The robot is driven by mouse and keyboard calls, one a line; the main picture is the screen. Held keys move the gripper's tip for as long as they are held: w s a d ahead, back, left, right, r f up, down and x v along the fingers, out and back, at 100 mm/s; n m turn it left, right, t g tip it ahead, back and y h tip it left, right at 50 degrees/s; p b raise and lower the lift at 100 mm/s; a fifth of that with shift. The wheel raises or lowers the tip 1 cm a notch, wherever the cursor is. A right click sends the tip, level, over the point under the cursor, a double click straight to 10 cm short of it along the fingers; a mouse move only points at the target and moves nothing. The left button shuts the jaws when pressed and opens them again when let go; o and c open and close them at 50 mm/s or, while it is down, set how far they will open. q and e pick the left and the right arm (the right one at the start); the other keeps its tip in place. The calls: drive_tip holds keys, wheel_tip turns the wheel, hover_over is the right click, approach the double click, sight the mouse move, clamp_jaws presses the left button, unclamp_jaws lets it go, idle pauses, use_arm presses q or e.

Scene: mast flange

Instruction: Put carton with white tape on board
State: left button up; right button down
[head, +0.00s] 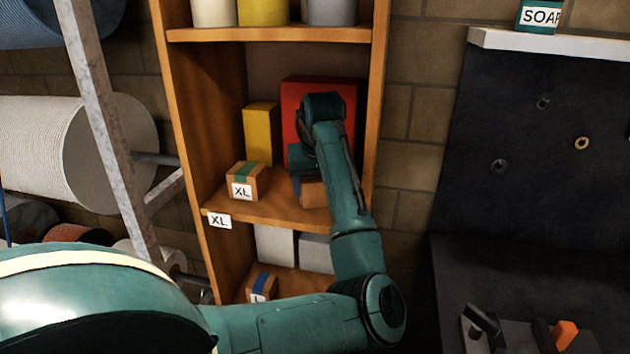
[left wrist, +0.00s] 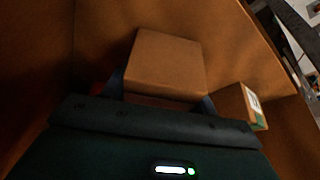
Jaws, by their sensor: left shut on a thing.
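My left gripper (head: 303,173) is inside the middle bay of the wooden shelf and shut on a plain brown carton (head: 314,194). In the left wrist view, the same carton (left wrist: 165,62) sits between the dark fingers. No tape shows on its visible faces, so I cannot tell its tape colour. The shelf board (head: 282,211) is beneath it; I cannot tell whether the carton touches it. A carton with green tape and an XL label (head: 246,183) stands to its left on the same board, and shows in the left wrist view (left wrist: 238,106). My right gripper is not in view.
A yellow box (head: 261,133) and a red box (head: 291,98) stand behind. An XL tag (head: 219,220) is on the board's front edge. A carton with blue tape (head: 262,282) is on the lower board. A metal frame (head: 105,110) with rolls stands left.

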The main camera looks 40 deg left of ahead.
use_arm(q)
drive_tip(key=o, duration=0.8)
drive_tip(key=shift+f, duration=0.15)
drive_tip(key=o, duration=0.4)
drive_tip(key=shift+o, duration=0.2)
drive_tip(key=v, duration=0.8)
drive_tip(key=shift+b, duration=0.35)
